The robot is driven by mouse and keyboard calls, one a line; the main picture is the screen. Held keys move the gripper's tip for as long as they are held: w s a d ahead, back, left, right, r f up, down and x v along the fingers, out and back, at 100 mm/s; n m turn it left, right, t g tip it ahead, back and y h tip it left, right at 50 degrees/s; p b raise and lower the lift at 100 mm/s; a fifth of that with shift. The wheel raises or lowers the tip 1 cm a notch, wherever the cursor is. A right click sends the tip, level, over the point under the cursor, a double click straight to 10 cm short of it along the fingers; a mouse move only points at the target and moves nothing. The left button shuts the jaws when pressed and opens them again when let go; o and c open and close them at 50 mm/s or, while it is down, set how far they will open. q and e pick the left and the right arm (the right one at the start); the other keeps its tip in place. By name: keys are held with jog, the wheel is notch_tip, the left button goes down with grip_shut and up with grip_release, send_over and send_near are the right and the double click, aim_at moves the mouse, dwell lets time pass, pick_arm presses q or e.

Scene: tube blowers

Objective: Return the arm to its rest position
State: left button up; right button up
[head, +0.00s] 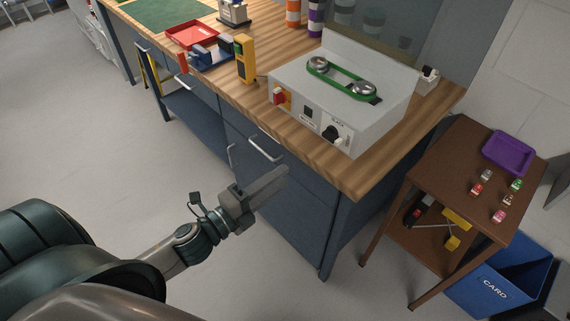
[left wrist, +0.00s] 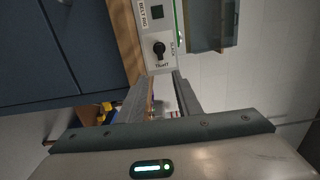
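My left gripper (head: 284,174) is in front of the blue workbench's drawers, beyond the bench's front edge, with its arm coming in from the lower left. In the left wrist view its two fingers (left wrist: 160,76) stand apart with a gap between them, and nothing is held. The grey belt rig (head: 340,95) with a green belt (head: 340,80) on two pulleys stands on the bench. In the left wrist view the rig's panel and black knob (left wrist: 159,48) show beyond the fingertips. My right gripper is not in view.
The wooden bench top (head: 225,85) holds a red tray (head: 191,33) and a yellow device (head: 244,58). A brown side table (head: 440,150) with a purple tray (head: 509,152) stands right, beside a blue bin (head: 500,285). Open floor (head: 90,130) lies left.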

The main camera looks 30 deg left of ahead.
pick_arm(q)
jog(key=s+a+f+n+g+y, duration=0.2)
jog(key=a+f+n, duration=0.15)
jog(key=f, duration=0.95)
jog(key=s+a+f+n+g+y, duration=0.2)
jog(key=f+n+g, duration=0.15)
jog(key=f, duration=0.95)
jog(key=s+a+f+n+g+y, duration=0.1)
jog(key=s+a+f+n+y, duration=0.2)
jog(key=f, duration=0.9)
jog(key=s+d+f+n+g, duration=0.2)
jog(key=s+f+n+g, duration=0.1)
jog(key=s+f, duration=0.5)
jog(key=s+d+f+n+g, duration=0.2)
jog(key=s+f, duration=0.6)
jog(key=s, duration=0.6)
jog(key=s+d+f+n+g, duration=0.2)
jog(key=s+f+n+g, duration=0.2)
jog(key=s+f, duration=0.4)
jog(key=s, duration=0.3)
jog(key=shift+s+d+f+n+h, duration=0.4)
jog(key=shift+w+g, duration=0.1)
jog(key=shift+g, duration=0.15)
jog(key=shift+c, duration=0.7)
